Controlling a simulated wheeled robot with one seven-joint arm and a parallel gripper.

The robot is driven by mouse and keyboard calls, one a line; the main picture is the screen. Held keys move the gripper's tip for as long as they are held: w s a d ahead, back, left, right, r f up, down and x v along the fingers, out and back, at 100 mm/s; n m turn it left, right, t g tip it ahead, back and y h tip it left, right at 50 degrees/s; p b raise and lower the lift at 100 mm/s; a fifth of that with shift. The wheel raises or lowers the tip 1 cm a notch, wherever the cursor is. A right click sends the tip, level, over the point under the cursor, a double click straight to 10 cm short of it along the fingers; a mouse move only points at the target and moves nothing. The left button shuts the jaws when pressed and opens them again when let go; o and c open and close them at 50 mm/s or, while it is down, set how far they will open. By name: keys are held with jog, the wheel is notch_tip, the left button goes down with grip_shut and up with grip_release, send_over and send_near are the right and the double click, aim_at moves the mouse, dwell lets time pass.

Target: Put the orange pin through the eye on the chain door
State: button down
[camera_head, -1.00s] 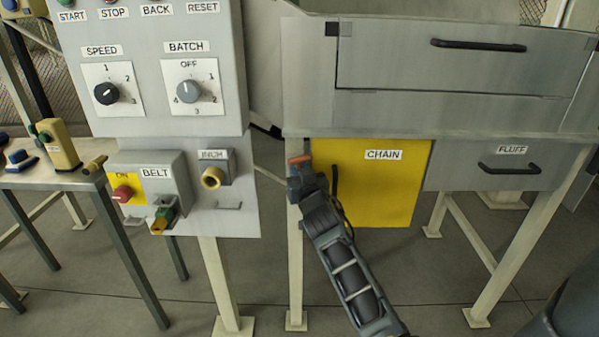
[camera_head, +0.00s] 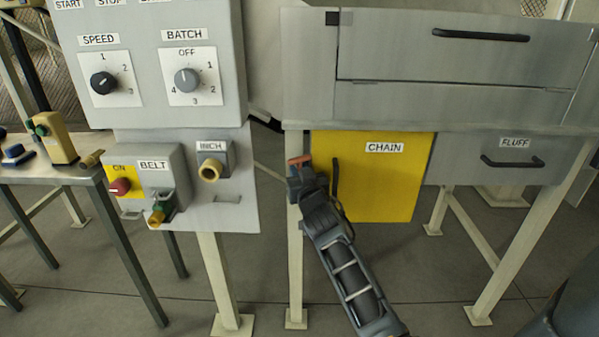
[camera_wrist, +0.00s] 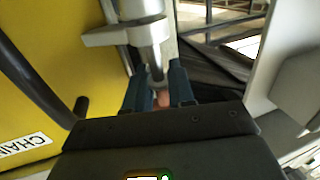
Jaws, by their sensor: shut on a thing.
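My gripper (camera_head: 299,168) is at the left edge of the yellow chain door (camera_head: 385,185), near the table-frame leg. It is shut on the orange pin (camera_head: 299,159), whose orange end shows at the fingertips. In the wrist view the pin's orange part (camera_wrist: 165,99) lies between my two dark fingers, largely hidden by them. A pale grey metal bracket (camera_wrist: 108,36) juts from the door's edge just beyond the fingertips, beside a grey upright cylindrical piece (camera_wrist: 150,42). I cannot tell whether this is the eye, or whether the pin is in it.
The door's black handle (camera_head: 335,177) is close to the right of my gripper. A pale leg (camera_head: 295,255) stands just left of it. The grey control panel (camera_head: 215,190) with its brass inch knob (camera_head: 210,170) is farther left. The fluff drawer (camera_head: 500,158) is to the right.

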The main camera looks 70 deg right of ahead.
jog(key=shift+f+b, duration=1.65)
jog(key=shift+b, duration=0.05)
jog(key=c, duration=1)
grip_release()
jog(key=shift+f, duration=0.15)
jog(key=shift+o, duration=0.6)
jog(key=shift+s+f, duration=0.1)
jog(key=shift+s+a+f, duration=0.1)
jog(key=shift+s+a, duration=0.2)
jog(key=shift+a, duration=0.1)
jog(key=b+v, duration=0.1)
jog(key=v, duration=0.5)
jog(key=shift+a+r+b, duration=0.35)
jog(key=shift+a+r, duration=0.05)
